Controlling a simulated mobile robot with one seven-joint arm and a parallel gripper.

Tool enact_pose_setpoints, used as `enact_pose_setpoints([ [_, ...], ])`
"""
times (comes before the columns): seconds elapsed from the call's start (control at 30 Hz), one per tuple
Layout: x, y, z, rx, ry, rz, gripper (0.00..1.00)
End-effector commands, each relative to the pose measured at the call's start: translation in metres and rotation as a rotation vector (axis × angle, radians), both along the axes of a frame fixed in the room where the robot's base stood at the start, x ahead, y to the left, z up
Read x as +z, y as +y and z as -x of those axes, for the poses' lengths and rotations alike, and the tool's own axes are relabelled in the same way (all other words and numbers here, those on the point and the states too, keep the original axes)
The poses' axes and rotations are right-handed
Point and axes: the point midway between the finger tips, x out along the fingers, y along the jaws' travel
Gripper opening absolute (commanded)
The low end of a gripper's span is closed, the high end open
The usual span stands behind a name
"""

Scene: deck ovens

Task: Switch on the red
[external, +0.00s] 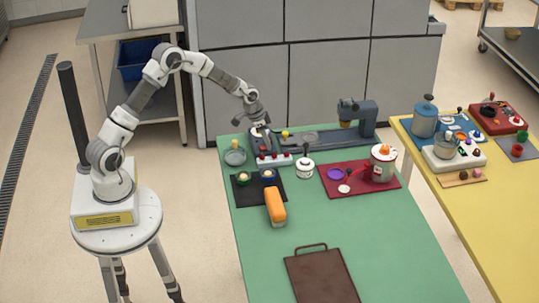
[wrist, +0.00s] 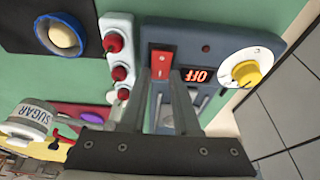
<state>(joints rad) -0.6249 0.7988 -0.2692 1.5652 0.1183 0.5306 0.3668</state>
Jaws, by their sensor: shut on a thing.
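The red rocker switch (wrist: 160,62) sits on a blue-grey panel (wrist: 215,32) in the wrist view. Beside it a small display (wrist: 196,75) reads OFF, upside down in this view. In the external view my gripper (external: 262,127) is lowered over the machine at the back left of the green table (external: 330,225). The switch is too small to make out there.
A white dial with a yellow knob (wrist: 247,72) is on the same panel. A white strip with red knobs (external: 274,160) adjoins it. A sugar jar (external: 304,167), an orange-topped loaf-shaped item (external: 275,206) and a maroon mat (external: 335,190) are nearby.

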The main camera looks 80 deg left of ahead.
Motion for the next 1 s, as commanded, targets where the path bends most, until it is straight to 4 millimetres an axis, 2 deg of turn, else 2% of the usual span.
enact_pose_setpoints([
  [0.3, 0.0000, -0.0002, -0.0046, 0.000, 0.139, -0.002, 0.00],
  [0.63, -0.0009, -0.0002, -0.0043, 0.000, 0.148, -0.002, 0.00],
  [0.67, -0.0008, -0.0002, -0.0043, 0.000, 0.148, -0.002, 0.32],
  [0.8, -0.0008, -0.0002, -0.0043, 0.000, 0.147, -0.002, 0.57],
  [0.83, -0.0008, -0.0002, -0.0043, 0.000, 0.147, -0.002, 0.60],
  [1.0, -0.0007, -0.0001, -0.0044, 0.000, 0.147, -0.002, 0.60],
])
